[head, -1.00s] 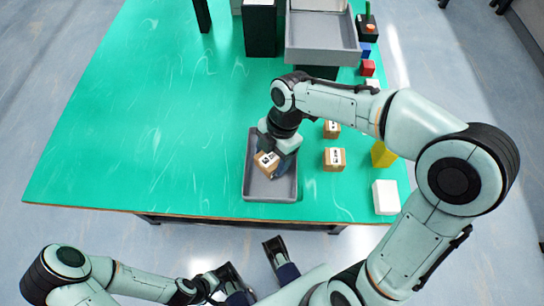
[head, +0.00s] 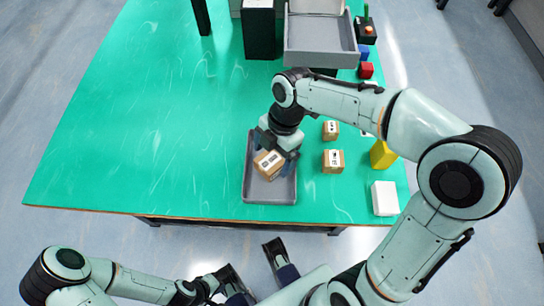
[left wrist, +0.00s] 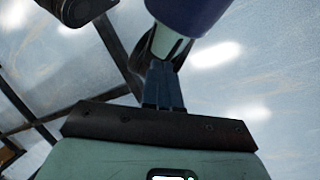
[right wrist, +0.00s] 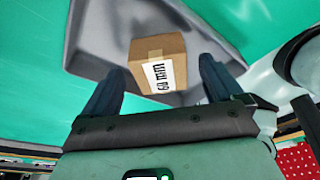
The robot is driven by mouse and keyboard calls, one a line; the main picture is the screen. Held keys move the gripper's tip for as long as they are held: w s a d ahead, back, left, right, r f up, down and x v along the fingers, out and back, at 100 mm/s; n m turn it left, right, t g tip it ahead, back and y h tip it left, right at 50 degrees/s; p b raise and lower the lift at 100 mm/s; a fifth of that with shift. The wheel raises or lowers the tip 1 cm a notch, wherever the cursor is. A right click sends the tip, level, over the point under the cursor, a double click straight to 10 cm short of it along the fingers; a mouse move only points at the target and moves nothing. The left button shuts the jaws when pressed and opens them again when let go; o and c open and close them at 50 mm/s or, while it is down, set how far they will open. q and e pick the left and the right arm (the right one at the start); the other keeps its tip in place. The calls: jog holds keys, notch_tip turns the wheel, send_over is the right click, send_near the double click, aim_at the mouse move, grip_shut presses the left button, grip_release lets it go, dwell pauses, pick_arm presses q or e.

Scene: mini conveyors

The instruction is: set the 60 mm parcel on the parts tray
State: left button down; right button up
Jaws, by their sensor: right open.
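The 60 mm parcel (head: 268,164), a brown cardboard box with a white label, sits inside the grey parts tray (head: 249,190) near the table's front edge. Its "60 mm" label reads clearly on the parcel in the right wrist view (right wrist: 157,66). The parcel is turned relative to the tray's sides. My right gripper (head: 280,150) is open just above it; in the right wrist view its fingers (right wrist: 160,88) stand apart on either side of the parcel with gaps. My left gripper (left wrist: 164,84) is shut and empty, off the table's front edge.
Two more small brown parcels (head: 333,161) (head: 330,130) stand right of the tray. Beyond them are a yellow block (head: 382,155) and a white box (head: 385,198). A raised grey tray (head: 320,58) and a black box (head: 258,30) stand at the back. The table's left is clear.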

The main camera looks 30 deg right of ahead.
pick_arm(q)
jog(key=shift+s+r+p, duration=0.25)
jog(key=shift+r+p, duration=0.25)
jog(key=shift+s+r+p, duration=0.2)
jog(key=shift+r+p, duration=0.25)
pick_arm(e)
jog(key=v, duration=0.9)
jog(key=shift+r, duration=0.4)
pick_arm(q)
jog(key=shift+s, duration=0.1)
